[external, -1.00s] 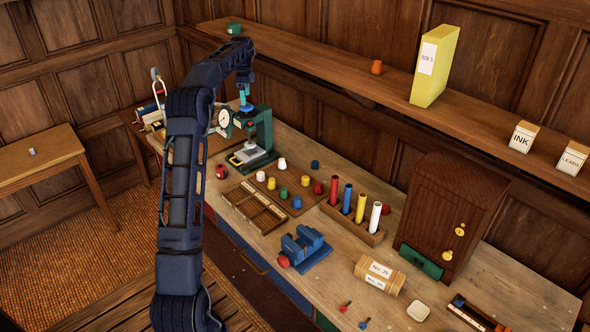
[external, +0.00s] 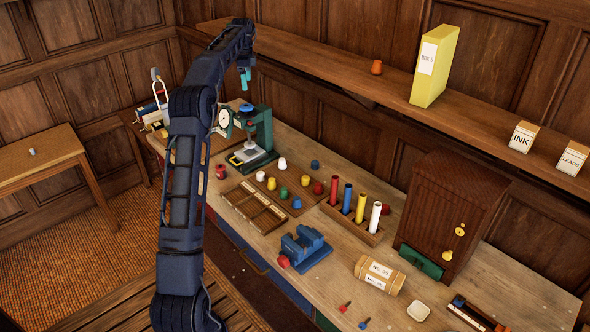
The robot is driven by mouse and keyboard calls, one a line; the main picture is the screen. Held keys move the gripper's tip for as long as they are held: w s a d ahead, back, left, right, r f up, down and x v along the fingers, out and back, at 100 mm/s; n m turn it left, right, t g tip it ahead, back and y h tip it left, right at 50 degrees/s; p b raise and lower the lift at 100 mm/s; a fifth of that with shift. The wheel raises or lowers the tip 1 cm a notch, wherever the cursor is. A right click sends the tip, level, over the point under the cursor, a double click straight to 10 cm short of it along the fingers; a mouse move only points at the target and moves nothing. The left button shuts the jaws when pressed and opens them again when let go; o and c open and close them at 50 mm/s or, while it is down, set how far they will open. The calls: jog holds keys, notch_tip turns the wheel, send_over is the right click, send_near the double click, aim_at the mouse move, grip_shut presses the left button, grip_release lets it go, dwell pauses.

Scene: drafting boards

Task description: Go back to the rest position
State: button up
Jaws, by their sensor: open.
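My gripper (external: 244,80) shows small at the end of my raised dark blue arm, at the upper left of the external view. Its teal fingers point down and hang in the air above the green press (external: 259,132) with the round dial (external: 224,118). The fingers are open, and I see nothing between them. My arm hides part of the shelf's left end and part of the bench's left side.
The workbench (external: 330,290) holds a peg board with several coloured knobs, a tube rack (external: 352,226), a blue vise (external: 302,247), a wooden cabinet (external: 452,215) and a partitioned tray (external: 252,205). A shelf (external: 330,75) runs along the wall beside my gripper.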

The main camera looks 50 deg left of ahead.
jog(key=s+d+r+n, duration=0.1)
jog(key=d+r, duration=0.2)
jog(key=d, duration=0.6)
jog(key=s+d+r+n+t+y, duration=0.1)
jog(key=s+d+r, duration=0.15)
jog(key=d, duration=0.75)
jog(key=s+d+r, duration=0.1)
jog(key=d+r, duration=0.3)
jog(key=d, duration=0.5)
jog(key=s+d+n+t, duration=0.1)
jog(key=s+d+n, duration=0.1)
jog(key=s+d, duration=0.65)
jog(key=s+d+f+n+t, duration=0.1)
jog(key=s+d+f, duration=0.2)
jog(key=s+d, duration=0.4)
jog(key=s+d+f+n, duration=0.1)
jog(key=s+d+f, duration=0.1)
jog(key=s+d, duration=0.5)
jog(key=s+d+f+n, duration=0.1)
jog(key=s+d+f, duration=0.2)
jog(key=s+f, duration=0.3)
jog(key=s+d+f+n+t+h, duration=0.1)
jog(key=s+d+f, duration=0.3)
jog(key=s, duration=0.5)
notch_tip(320, 180, down, 2)
jog(key=shift+s+f+n+t, duration=0.2)
jog(key=shift+f+n+t, duration=0.1)
jog(key=shift+n, duration=0.1)
jog(key=shift+d, duration=0.1)
